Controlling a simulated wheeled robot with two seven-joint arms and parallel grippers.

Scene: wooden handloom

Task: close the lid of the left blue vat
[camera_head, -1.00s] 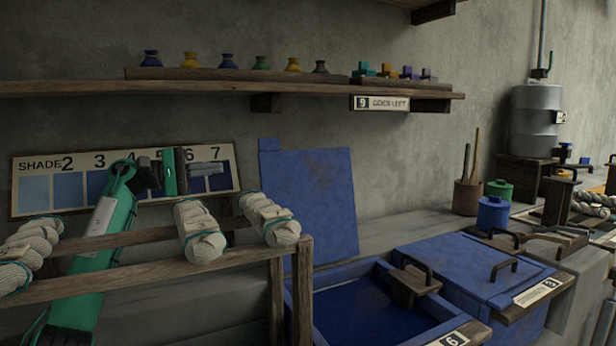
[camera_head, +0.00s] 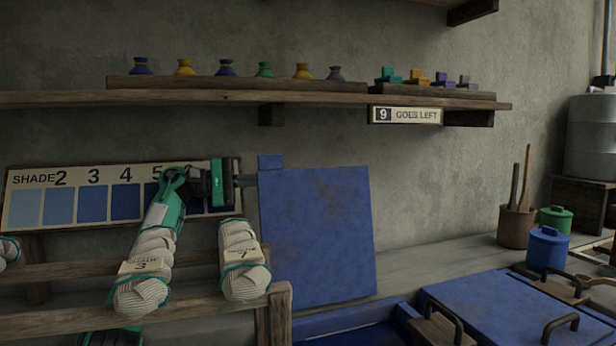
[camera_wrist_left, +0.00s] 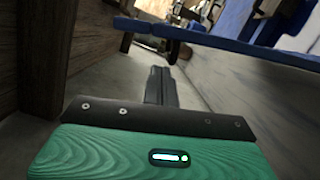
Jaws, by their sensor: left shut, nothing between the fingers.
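The left blue vat (camera_head: 345,322) is at the bottom of the head view, mostly cut off. Its blue lid (camera_head: 315,235) stands open, nearly upright, against the back wall. My left gripper (camera_head: 247,181) is shut and empty, with its tips at the upper left edge of the lid. Whether they touch the lid or sit behind it I cannot tell. In the left wrist view the closed fingers (camera_wrist_left: 160,86) point along a narrow gap, below and left of a blue edge (camera_wrist_left: 230,42), apparently the lid's. My right gripper is not in view.
A shelf (camera_head: 220,98) runs above. A second vat with a closed blue lid (camera_head: 500,312) is at right.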

